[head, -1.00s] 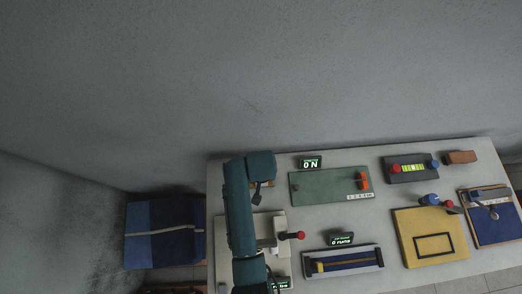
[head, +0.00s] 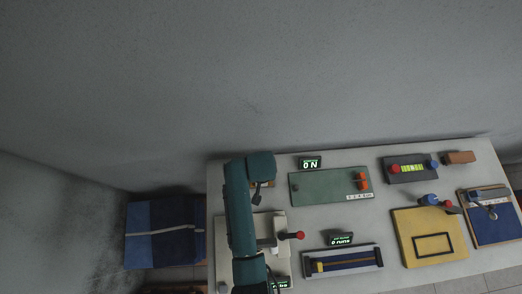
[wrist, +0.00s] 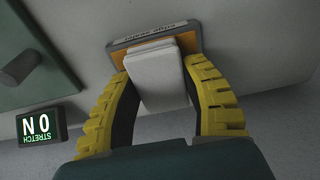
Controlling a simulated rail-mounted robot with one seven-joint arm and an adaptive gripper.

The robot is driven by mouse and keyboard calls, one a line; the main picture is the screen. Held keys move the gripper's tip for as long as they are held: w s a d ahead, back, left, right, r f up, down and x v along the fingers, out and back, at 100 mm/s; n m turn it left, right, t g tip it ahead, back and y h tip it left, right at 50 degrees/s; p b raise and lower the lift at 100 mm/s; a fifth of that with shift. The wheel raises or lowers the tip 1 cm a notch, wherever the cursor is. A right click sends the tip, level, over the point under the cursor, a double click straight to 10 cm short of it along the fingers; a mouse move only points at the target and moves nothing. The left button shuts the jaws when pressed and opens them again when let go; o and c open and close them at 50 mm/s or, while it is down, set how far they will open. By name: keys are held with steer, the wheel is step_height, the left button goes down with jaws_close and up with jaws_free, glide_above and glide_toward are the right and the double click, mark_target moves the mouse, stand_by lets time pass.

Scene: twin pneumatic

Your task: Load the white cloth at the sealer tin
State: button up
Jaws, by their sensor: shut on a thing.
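In the wrist view, my gripper (wrist: 162,120) has its yellow ribbed fingers on either side of a white folded cloth (wrist: 157,75) and is shut on it. The cloth lies over a small grey-and-orange tray (wrist: 194,40) with a label on its far edge; I cannot tell whether it still touches the tray. In the head view, my arm reaches over the left back of the table and hides the cloth and most of the tray.
A green board (head: 325,186) with an orange clamp and a "0 N" display (head: 310,162) lie right of my gripper. A blue slide track (head: 345,262), a yellow board (head: 405,225) and a dark gauge box (head: 395,177) stand further right. Bare table shows between them.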

steer(key=shift+s+f, duration=0.1)
step_height(320, 180, up, 7)
steer(key=p, duration=0.7)
steer(key=shift+p, duration=0.35)
